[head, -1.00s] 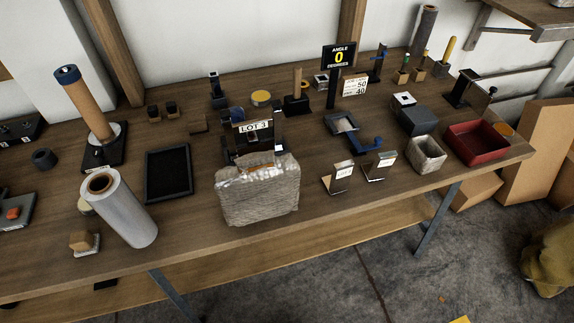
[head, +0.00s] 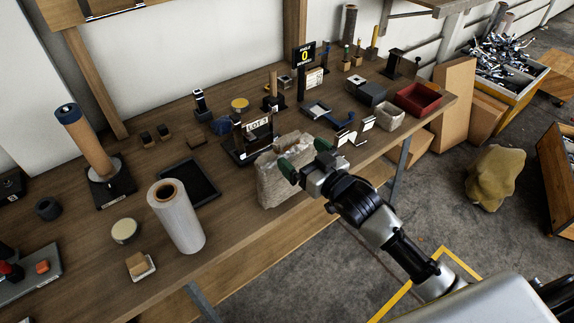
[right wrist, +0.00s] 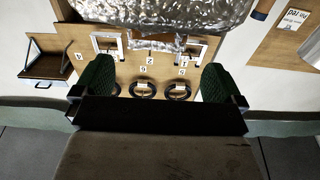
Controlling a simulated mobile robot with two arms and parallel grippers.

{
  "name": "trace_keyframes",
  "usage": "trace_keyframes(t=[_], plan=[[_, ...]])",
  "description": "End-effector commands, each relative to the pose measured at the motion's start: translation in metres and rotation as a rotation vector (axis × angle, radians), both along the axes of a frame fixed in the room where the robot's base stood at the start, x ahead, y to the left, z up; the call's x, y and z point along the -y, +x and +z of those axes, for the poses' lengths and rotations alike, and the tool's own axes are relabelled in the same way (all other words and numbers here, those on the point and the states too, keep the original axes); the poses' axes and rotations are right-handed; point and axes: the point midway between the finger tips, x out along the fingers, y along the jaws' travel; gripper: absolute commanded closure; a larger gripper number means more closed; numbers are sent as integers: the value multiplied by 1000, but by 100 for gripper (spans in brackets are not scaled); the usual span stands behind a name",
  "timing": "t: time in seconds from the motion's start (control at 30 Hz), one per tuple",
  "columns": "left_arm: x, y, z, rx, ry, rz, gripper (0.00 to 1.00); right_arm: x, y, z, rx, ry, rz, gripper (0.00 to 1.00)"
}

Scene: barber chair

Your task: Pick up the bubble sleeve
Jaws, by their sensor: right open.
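The bubble sleeve (head: 272,180), a pale, bumpy wrapped pouch, stands near the bench's front edge, in front of the LOT 3 stand (head: 250,145). In the right wrist view a shiny, crinkled silvery wrap, seemingly the same sleeve (right wrist: 150,14), fills the top. My right gripper (head: 305,158) has its green-padded fingers at the sleeve's right side in the head view, overlapping its edge. In the right wrist view the fingers (right wrist: 156,82) are wide apart with nothing between them, and the wrap lies beyond the tips. Whether they touch it I cannot tell. My left gripper is not in view.
A white roll (head: 176,215) and a black tray (head: 189,182) stand left of the sleeve. The floor in front of the bench is open, with a tan sack (head: 494,178) farther right.

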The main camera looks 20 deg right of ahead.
Motion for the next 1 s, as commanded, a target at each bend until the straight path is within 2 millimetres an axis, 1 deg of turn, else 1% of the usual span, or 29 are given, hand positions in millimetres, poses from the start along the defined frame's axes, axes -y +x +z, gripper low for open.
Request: trace_keyframes(t=[0.03, 0.17, 0.37, 0.5, 0.63, 0.73, 0.93, 0.97, 1.0], plan=[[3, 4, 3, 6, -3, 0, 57, -4, 9, 2, 2, 1, 0, 0], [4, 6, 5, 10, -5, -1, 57, -9, 25, 1, 1, 0, -1, 0], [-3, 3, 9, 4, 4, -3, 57, -13, 39, 2, 0, -1, -1, 0], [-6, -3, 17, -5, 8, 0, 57, -18, 60, 4, -1, -1, -1, 0], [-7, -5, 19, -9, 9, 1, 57, -23, 75, 2, -1, -1, -1, 0], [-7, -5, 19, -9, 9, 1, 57, -25, 80, 1, -2, -2, -1, 0], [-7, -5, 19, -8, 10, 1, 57, -25, 81, 1, -2, -2, -1, 0], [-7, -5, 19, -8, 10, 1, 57, -25, 81, 1, -2, -2, -1, 2], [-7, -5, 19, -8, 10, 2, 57, -25, 81, 1, -2, -2, -1, 8]])
